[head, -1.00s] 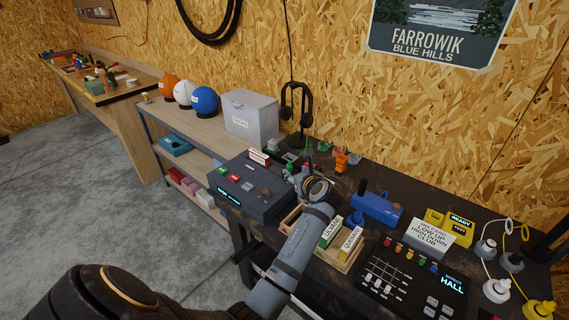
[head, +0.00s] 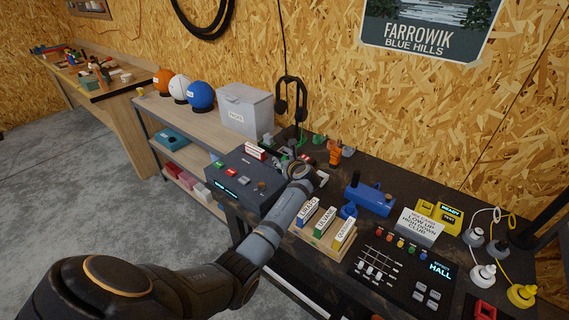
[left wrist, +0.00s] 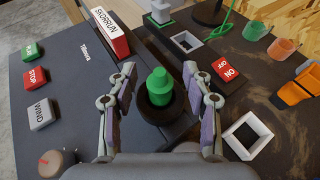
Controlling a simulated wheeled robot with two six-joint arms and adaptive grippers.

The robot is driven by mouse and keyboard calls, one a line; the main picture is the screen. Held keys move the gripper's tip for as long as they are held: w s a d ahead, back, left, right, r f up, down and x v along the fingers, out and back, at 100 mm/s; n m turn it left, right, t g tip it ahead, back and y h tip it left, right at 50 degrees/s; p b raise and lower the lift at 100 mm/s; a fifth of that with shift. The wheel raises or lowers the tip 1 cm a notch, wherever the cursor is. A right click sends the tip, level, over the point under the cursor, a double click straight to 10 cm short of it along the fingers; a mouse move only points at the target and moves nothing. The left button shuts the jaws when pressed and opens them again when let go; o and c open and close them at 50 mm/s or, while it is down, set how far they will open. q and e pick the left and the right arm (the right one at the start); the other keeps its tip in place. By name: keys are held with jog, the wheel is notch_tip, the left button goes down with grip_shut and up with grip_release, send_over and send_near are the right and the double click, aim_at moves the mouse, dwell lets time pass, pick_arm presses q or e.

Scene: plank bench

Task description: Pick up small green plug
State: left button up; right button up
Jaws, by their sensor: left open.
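The small green plug (left wrist: 160,88) stands in a dark round base in the left wrist view, beside the dark console. My left gripper (left wrist: 159,72) is open, with one finger on each side of the plug and visible gaps between. In the head view my left gripper (head: 313,176) is over the bench just right of the console, and my wrist hides the plug there. My right gripper is not in view.
The dark console (head: 243,182) has several buttons and a red-and-white sign. Square sockets (left wrist: 248,135) and a red switch (left wrist: 225,70) lie to the plug's right. A card rack (head: 318,232) and a blue device (head: 368,198) stand farther right.

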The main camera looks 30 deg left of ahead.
pick_arm(q)
jog(key=shift+s+d+r, duration=0.1)
jog(key=shift+d, duration=0.05)
jog(key=shift+c, duration=1.4)
grip_shut()
